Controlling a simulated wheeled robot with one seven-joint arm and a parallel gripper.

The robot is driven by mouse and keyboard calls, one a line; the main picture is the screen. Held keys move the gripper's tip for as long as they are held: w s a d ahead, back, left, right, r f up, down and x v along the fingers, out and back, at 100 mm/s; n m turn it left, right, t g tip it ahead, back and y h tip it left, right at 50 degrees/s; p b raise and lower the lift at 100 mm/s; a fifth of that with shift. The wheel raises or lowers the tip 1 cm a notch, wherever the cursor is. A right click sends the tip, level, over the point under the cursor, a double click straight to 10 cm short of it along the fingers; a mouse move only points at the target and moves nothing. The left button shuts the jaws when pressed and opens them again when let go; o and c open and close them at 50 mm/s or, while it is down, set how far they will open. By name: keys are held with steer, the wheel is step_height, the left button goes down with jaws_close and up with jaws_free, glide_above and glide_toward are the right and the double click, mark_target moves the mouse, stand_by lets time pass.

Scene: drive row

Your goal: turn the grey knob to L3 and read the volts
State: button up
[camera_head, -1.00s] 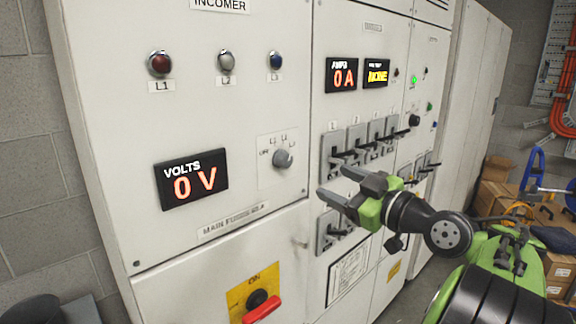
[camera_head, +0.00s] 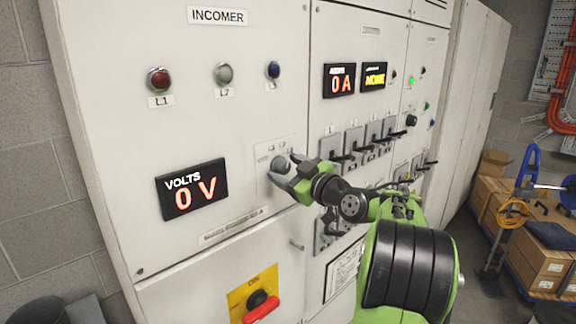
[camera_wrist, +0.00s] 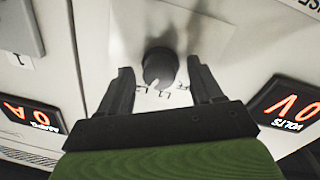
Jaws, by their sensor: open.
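The grey knob (camera_head: 278,163) sits on a pale square plate on the incomer panel, partly covered by my gripper in the head view. My gripper (camera_head: 285,169) is open at the knob. In the wrist view, which is upside down, the knob (camera_wrist: 158,66) stands between the two fingertips, with a gap on each side.
Red, white and blue lamps stand above the knob. A red rotary handle (camera_head: 261,306) on a yellow plate is below. A row of black-handled switches (camera_head: 355,144) and an amps display (camera_head: 340,79) reading 0 A are to the right.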

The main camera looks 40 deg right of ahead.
steer(key=shift+w, duration=0.1)
steer(key=c, duration=1.1)
steer(key=shift+o, duration=0.2)
steer(key=m, duration=0.3)
steer(key=shift+m, duration=0.3)
steer(key=m+p, duration=0.1)
steer(key=m, duration=0.2)
steer(key=shift+r+m+g, duration=0.1)
steer(key=shift+m+g, duration=0.2)
steer(key=shift+m, duration=0.4)
steer(key=o, duration=1.1)
steer(key=shift+c, duration=0.2)
